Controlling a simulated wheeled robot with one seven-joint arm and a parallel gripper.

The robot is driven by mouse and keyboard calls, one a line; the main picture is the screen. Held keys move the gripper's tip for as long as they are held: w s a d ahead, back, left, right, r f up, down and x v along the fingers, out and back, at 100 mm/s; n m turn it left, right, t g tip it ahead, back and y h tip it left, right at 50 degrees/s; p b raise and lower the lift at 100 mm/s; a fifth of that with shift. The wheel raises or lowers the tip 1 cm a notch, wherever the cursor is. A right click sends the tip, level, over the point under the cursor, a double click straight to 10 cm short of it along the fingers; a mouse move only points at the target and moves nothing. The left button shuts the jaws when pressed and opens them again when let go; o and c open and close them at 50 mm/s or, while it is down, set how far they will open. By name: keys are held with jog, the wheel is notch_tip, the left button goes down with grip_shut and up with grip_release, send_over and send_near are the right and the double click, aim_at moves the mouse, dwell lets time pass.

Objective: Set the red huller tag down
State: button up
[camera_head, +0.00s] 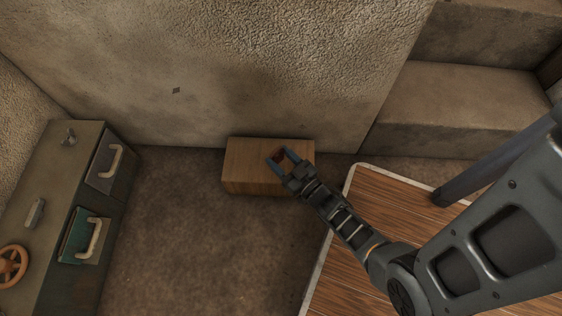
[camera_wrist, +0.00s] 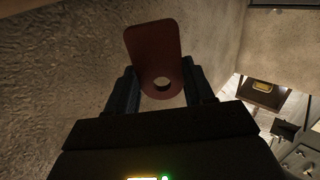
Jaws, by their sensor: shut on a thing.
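The red huller tag (camera_wrist: 158,52) is a flat dark red plate with a round hole near its gripper end. It sits between the two fingers of my gripper (camera_wrist: 162,92) in the wrist view. In the head view my gripper (camera_head: 281,158) is over the top of a small wooden block (camera_head: 245,158), and only a small reddish bit of the tag (camera_head: 278,156) shows between the fingers. My gripper is shut on the tag. I cannot tell whether the tag touches the block's top.
A dark cabinet (camera_head: 52,190) with a handwheel (camera_head: 12,266) and handled drawers stands at left; one drawer (camera_head: 84,238) shows teal. A wood-topped surface (camera_head: 335,265) is at lower right. Concrete steps (camera_head: 450,100) rise at upper right. Bare floor (camera_head: 180,220) lies between cabinet and block.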

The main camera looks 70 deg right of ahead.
aim_at(278, 161)
notch_tip(278, 161, down, 4)
jog(key=shift+r+b, duration=0.25)
jog(key=shift+b, duration=0.7)
jog(key=shift+r, duration=0.1)
jog(key=o, duration=1)
